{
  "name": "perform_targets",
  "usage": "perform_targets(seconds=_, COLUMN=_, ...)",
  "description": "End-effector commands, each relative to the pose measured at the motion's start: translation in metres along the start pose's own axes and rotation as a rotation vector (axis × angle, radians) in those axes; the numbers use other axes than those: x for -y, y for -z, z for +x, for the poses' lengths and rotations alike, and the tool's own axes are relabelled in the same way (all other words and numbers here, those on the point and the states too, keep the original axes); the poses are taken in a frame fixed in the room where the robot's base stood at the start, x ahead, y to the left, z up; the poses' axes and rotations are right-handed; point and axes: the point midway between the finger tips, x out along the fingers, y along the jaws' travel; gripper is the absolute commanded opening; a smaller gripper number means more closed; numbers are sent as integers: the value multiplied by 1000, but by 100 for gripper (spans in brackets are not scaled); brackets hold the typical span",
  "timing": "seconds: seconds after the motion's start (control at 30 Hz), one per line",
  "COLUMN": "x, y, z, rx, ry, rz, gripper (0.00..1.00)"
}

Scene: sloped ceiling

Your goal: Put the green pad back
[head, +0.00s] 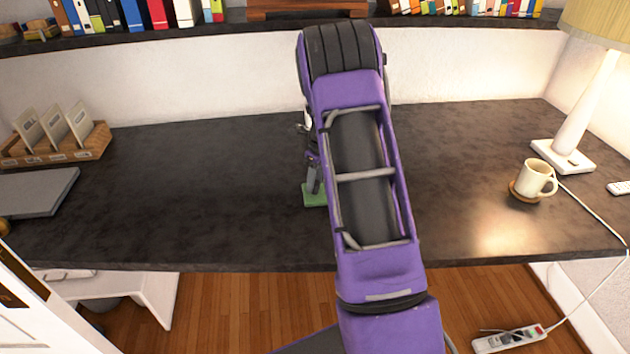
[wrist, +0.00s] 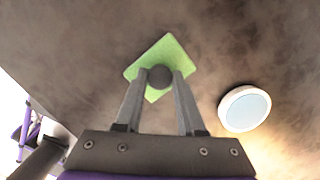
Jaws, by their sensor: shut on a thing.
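The green pad (wrist: 171,52) is a flat square with a round dark grey knob (wrist: 160,77) in its middle. My gripper (wrist: 159,82) is shut on the green pad by this knob, with one finger on each side. In the head view the green pad (head: 314,200) shows just left of my arm, under my gripper (head: 313,184), over the dark desk. Part of it is hidden there by my arm. I cannot tell whether it touches the desk or hangs slightly above it.
A white-rimmed round thing with a pale blue face (wrist: 245,108) lies right of the pad; my arm hides it from the head view. A mug (head: 535,179) on a coaster and a lamp (head: 575,130) stand right. A card holder (head: 60,145) and grey laptop-like slab (head: 38,192) are left.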

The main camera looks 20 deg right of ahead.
Motion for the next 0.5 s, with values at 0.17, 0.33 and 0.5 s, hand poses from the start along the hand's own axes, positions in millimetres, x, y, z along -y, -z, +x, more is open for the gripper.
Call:
perform_targets(seconds=0.17, x=0, y=0, z=0, rx=1, ry=1, rz=-1, gripper=0)
perform_targets(seconds=0.33, x=0, y=0, z=4, rx=1, ry=1, rz=-1, gripper=0)
perform_targets(seconds=0.5, x=0, y=0, z=3, rx=1, ry=1, rz=-1, gripper=67)
